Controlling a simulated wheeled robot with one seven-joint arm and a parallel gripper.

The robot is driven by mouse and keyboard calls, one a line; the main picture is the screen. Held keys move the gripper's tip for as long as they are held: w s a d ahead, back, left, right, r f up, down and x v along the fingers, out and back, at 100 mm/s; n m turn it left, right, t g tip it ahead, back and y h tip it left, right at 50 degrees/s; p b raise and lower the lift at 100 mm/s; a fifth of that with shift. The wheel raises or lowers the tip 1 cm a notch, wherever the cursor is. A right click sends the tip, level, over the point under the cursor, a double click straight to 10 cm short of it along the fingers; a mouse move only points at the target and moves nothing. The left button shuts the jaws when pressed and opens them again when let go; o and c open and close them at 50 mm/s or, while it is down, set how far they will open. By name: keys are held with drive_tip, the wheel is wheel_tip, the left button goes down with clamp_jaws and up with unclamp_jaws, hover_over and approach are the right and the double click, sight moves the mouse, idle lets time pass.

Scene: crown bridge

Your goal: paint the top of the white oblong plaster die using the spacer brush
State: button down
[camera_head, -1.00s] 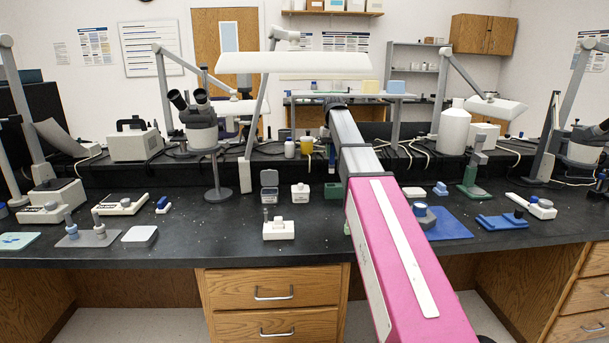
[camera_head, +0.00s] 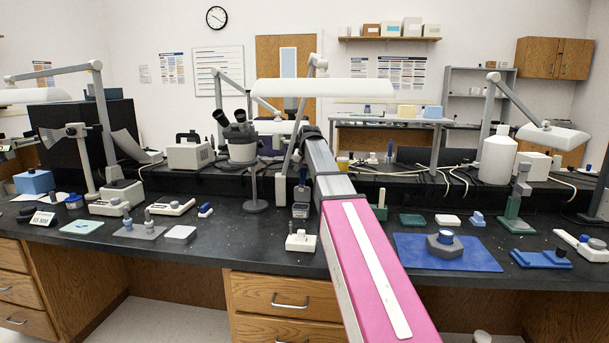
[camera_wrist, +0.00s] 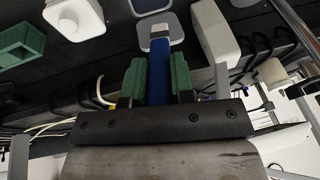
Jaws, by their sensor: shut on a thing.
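My gripper (camera_wrist: 158,80) has green fingers and is shut on the blue handle of the spacer brush (camera_wrist: 160,62) in the wrist view. A light band shows near the brush's far end, in front of a grey open box (camera_wrist: 160,30); the bristles cannot be made out. In the head view my arm reaches away over the bench and mostly hides the gripper. A small white block (camera_head: 301,242) stands near the bench's front edge, left of my arm, with a small upright piece and a raised white part, which looks like the plaster die. The gripper is beyond it, apart from it.
The grey box also shows in the head view (camera_head: 300,210). A green box (camera_wrist: 22,45) and a white square-bodied container (camera_wrist: 72,18) are near the gripper. A blue mat (camera_head: 415,260) lies right of my arm.

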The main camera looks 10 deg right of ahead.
drive_tip(key=shift+a+f, duration=0.1)
drive_tip(key=shift+f, duration=2.85)
drive_tip(key=shift+f, duration=0.5)
drive_tip(key=shift+r, duration=0.15)
drive_tip(key=shift+r, duration=3.35)
drive_tip(key=shift+s, duration=0.1)
drive_tip(key=s+r, duration=0.2)
drive_tip(key=s, duration=1.7)
drive_tip(key=shift+s+a, duration=0.25)
drive_tip(key=shift+s, duration=0.15)
